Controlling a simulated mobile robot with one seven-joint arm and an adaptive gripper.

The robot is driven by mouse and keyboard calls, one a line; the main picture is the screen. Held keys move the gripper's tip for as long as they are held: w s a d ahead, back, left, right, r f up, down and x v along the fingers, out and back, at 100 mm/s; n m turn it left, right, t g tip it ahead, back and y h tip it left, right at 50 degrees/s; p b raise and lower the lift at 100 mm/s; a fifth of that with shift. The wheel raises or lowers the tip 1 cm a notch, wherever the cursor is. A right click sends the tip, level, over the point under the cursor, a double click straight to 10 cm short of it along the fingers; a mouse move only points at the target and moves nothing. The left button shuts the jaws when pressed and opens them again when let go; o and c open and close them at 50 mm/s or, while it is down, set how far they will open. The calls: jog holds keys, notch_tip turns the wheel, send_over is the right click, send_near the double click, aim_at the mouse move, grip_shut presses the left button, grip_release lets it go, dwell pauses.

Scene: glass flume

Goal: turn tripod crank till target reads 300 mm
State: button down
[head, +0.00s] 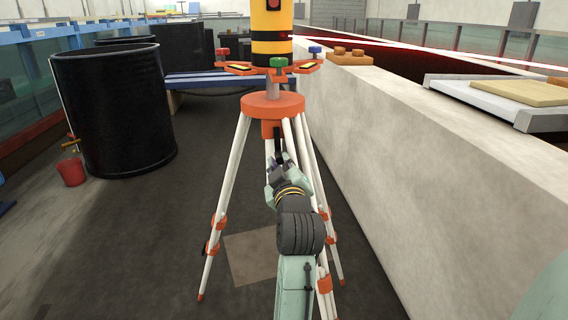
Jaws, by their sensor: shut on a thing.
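An orange-headed tripod (272,104) with white legs stands on the floor in the middle of the head view. A yellow and black instrument (271,46) sits upright on top, its upper end cut off by the frame. My arm reaches up from the bottom to just below the tripod head. My gripper (278,158) is there, shut on the dark tripod crank (278,138), which is mostly hidden by the gripper and the legs. No target with a readable number can be made out.
A long concrete wall (430,150) runs close along the right. A large black tank (114,108) and a red bucket (71,171) stand at the left. An orange block (349,57) sits on the wall top. Red beam lines cross the back right. Floor left of the tripod is clear.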

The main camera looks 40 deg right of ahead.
jog(key=shift+w+a+r+m+p, duration=0.1)
jog(key=shift+w+a+m+p, duration=0.2)
jog(key=shift+m, duration=0.45)
jog(key=shift+w+a+m+p, duration=0.15)
jog(key=shift+a+m+p, duration=0.2)
jog(key=shift+m, duration=0.45)
jog(key=shift+w+a+r+m+p, duration=0.1)
jog(key=shift+w+a+m+p, duration=0.1)
jog(key=shift+a+m, duration=0.4)
jog(key=shift+d+m, duration=0.2)
jog(key=shift+m, duration=0.05)
jog(key=c, duration=1.5)
grip_release()
jog(key=v, duration=0.7)
jog(key=shift+s+a, duration=0.2)
